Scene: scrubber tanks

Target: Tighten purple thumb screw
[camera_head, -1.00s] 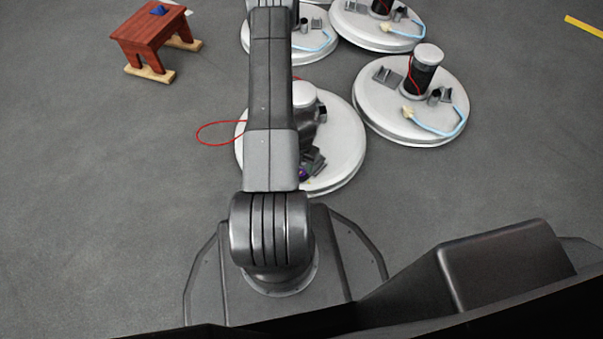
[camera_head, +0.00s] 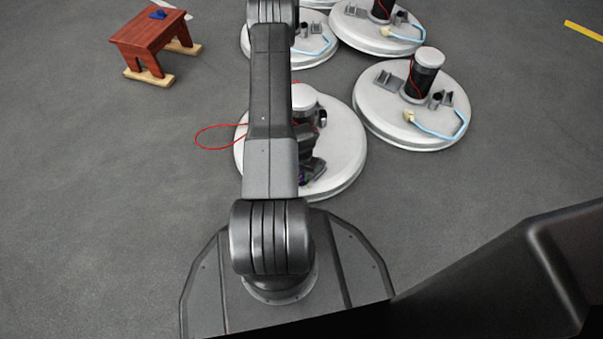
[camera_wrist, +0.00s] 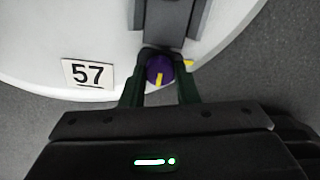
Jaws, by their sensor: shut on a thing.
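The purple thumb screw (camera_wrist: 160,72) shows in the wrist view between the two fingers of my gripper (camera_wrist: 161,82). The fingers are shut on it, one on each side. A yellow mark runs along its face, and a second yellow mark (camera_wrist: 188,63) lies just beyond at the upper right. The screw sits at the end of a grey bracket (camera_wrist: 172,25) on the white round tank lid (camera_wrist: 95,30). In the head view the lid (camera_head: 345,150) is partly hidden behind my arm, and only a trace of purple shows near the gripper.
A label reading 57 (camera_wrist: 88,74) is on the lid's rim. A red cable loop (camera_head: 213,137) sticks out left of the lid. Another tank lid (camera_head: 375,125) stands close at the right. A red wooden stool (camera_head: 150,38) stands at the back left; the floor between is clear.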

